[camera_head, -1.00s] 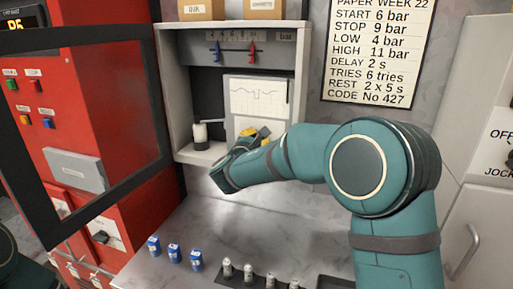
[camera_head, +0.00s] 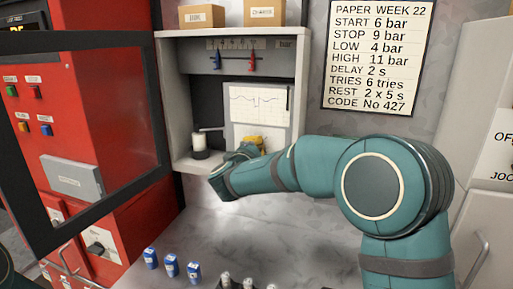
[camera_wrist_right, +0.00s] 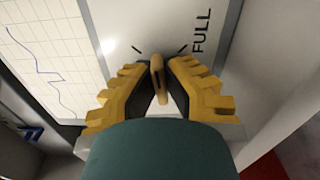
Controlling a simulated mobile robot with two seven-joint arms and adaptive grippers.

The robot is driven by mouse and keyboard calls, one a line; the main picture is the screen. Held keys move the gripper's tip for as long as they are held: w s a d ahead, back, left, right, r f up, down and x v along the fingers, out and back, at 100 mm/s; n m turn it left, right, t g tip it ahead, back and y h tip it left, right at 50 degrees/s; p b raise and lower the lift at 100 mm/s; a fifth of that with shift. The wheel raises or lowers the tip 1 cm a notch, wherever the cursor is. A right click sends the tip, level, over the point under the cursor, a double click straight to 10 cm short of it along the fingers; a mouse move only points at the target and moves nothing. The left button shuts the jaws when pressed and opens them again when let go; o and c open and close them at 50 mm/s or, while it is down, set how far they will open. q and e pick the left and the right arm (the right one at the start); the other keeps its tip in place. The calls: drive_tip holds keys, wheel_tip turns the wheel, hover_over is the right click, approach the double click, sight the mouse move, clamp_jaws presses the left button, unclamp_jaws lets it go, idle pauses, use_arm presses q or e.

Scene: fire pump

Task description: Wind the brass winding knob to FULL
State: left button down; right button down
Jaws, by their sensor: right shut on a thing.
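The brass winding knob (camera_wrist_right: 158,80) shows in the right wrist view as a thin upright tab between my right gripper's yellow fingers (camera_wrist_right: 160,92). The fingers are shut on it. The printed word FULL (camera_wrist_right: 203,32) and two short black marks stand beyond the knob, one mark to each side. In the head view my right gripper (camera_head: 250,143) is at the lower part of the recorder cabinet, and the knob is hidden behind it and my arm. My left gripper is not in view.
The grey cabinet (camera_head: 168,95) holds a paper chart (camera_head: 258,103), a blue and a red pen, and a white cylinder (camera_head: 199,148) at lower left. A dark-framed glass door (camera_head: 85,45) stands open at left. Blue cells (camera_head: 171,265) stand on the counter below.

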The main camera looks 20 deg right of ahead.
drive_tip(key=m, duration=0.4)
drive_tip(key=shift+r+m, duration=0.15)
drive_tip(key=shift+m, duration=0.25)
drive_tip(key=m, duration=0.4)
drive_tip(key=shift+m, duration=0.3)
drive_tip(key=shift+r, duration=0.1)
drive_tip(key=c, duration=1.1)
unclamp_jaws()
drive_tip(key=shift+o, duration=0.2)
drive_tip(key=shift+w, duration=0.1)
drive_tip(key=v, duration=1.2)
